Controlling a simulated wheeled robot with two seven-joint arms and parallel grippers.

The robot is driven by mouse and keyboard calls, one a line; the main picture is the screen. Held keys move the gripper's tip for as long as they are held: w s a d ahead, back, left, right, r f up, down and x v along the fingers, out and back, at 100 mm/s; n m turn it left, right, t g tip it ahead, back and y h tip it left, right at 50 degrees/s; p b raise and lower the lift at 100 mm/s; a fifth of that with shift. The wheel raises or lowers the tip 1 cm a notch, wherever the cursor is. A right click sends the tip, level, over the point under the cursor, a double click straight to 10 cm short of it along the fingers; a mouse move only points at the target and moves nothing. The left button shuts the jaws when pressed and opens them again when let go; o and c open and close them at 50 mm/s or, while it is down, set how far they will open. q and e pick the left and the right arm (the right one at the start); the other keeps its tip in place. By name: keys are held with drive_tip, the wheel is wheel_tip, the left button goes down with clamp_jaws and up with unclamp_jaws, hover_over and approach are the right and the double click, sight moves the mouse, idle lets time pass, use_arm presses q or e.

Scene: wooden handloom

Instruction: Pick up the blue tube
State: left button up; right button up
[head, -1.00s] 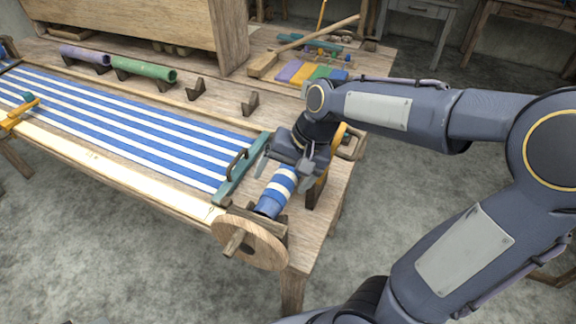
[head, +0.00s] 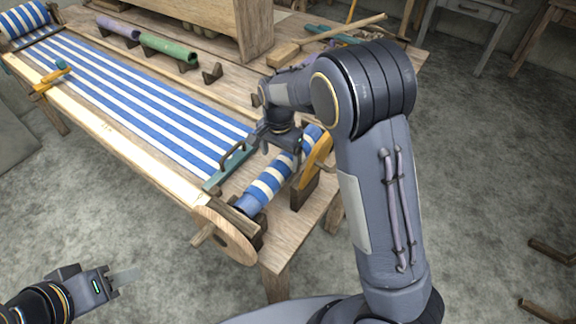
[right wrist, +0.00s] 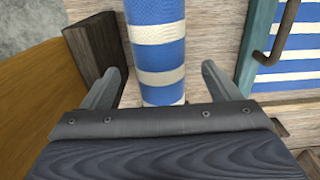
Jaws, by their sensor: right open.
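A blue-and-white striped roll (head: 268,183) lies along the near right end of the loom, by a round wooden wheel (head: 226,235). No plain blue tube shows. A purple tube (head: 118,28) and a green tube (head: 168,49) lie in holders at the back. My right gripper (head: 277,140) is open and empty over the far part of the roll. In the right wrist view its fingers (right wrist: 162,82) point at the striped roll (right wrist: 158,52), one on each side with gaps. My left gripper (head: 122,279) is low at the left, away from the loom; its jaw gap is unclear.
A teal bar (head: 225,170) with a dark handle edges the striped cloth (head: 130,95) beside the roll. An orange-yellow wooden piece (head: 315,160) stands on the roll's other side. Empty dark holders (head: 212,73) stand at the back. Mallet and wooden box are beyond.

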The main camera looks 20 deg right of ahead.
sight(282, 161)
drive_tip(key=f, duration=0.3)
drive_tip(key=f+p, duration=0.1)
drive_tip(key=f, duration=0.1)
drive_tip(key=shift+w+d+f, duration=0.15)
drive_tip(key=shift+d+f, duration=0.1)
drive_tip(key=shift+f, duration=0.1)
drive_tip(key=c, duration=1.3)
wheel_tip(282, 161, up, 10)
drive_tip(key=shift+r+b, duration=0.1)
drive_tip(key=shift+b, duration=0.35)
